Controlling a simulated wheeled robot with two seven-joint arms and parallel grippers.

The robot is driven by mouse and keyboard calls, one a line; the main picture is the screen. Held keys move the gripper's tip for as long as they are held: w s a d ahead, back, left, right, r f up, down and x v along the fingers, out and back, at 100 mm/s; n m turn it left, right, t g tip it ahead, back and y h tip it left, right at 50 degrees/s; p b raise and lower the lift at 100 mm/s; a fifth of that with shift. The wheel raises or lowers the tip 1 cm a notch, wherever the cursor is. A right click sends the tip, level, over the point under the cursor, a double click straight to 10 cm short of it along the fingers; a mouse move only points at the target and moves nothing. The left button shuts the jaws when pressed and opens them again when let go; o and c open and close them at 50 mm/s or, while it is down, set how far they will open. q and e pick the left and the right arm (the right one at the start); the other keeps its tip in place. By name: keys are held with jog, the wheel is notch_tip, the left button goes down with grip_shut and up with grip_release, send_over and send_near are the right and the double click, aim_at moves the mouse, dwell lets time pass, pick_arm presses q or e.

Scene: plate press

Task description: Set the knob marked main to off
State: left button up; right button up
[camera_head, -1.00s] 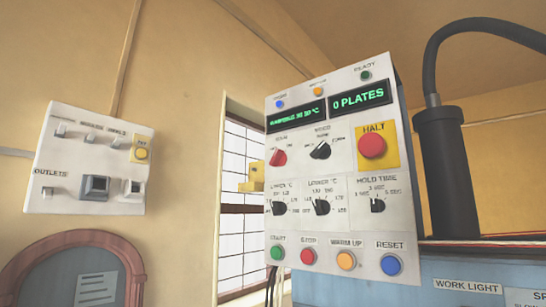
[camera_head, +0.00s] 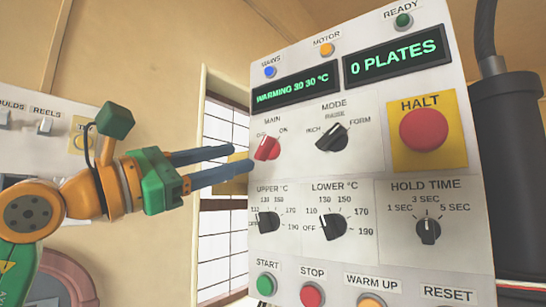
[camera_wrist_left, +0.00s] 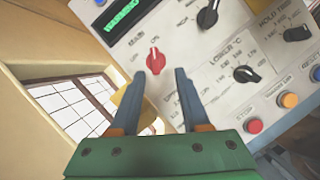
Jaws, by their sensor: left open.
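The red main knob (camera_head: 268,148) is at the upper left of the white control panel (camera_head: 375,170). Its grip slants up to the right, seemingly towards the ON mark. In the left wrist view, the knob (camera_wrist_left: 156,60) shows just beyond and between the fingertips (camera_wrist_left: 160,73), with no clear contact. My right gripper is not in view.
The black mode knob (camera_head: 332,137) is right of the main knob, and the upper temperature knob (camera_head: 268,222) is below it. The red HALT button (camera_head: 424,131) is at the right on a yellow plate. A window (camera_head: 222,200) lies behind the panel's left edge.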

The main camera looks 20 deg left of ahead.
aim_at(260, 151)
pick_arm(q)
jog(key=p+x, duration=0.2)
jog(key=x, duration=0.1)
jog(key=a+p+x, duration=0.1)
jog(key=x, duration=0.1)
jog(key=shift+w+d+r+p, duration=0.25)
jog(key=shift+w+p, duration=0.15)
jog(key=shift+w, duration=0.15)
jog(key=shift+w+d, duration=0.1)
jog(key=shift+d, duration=0.15)
jog(key=shift+a, duration=0.1)
jog(key=shift+c, duration=0.9)
jog(key=shift+s+a, duration=0.1)
jog(key=shift+s, duration=0.15)
grip_shut()
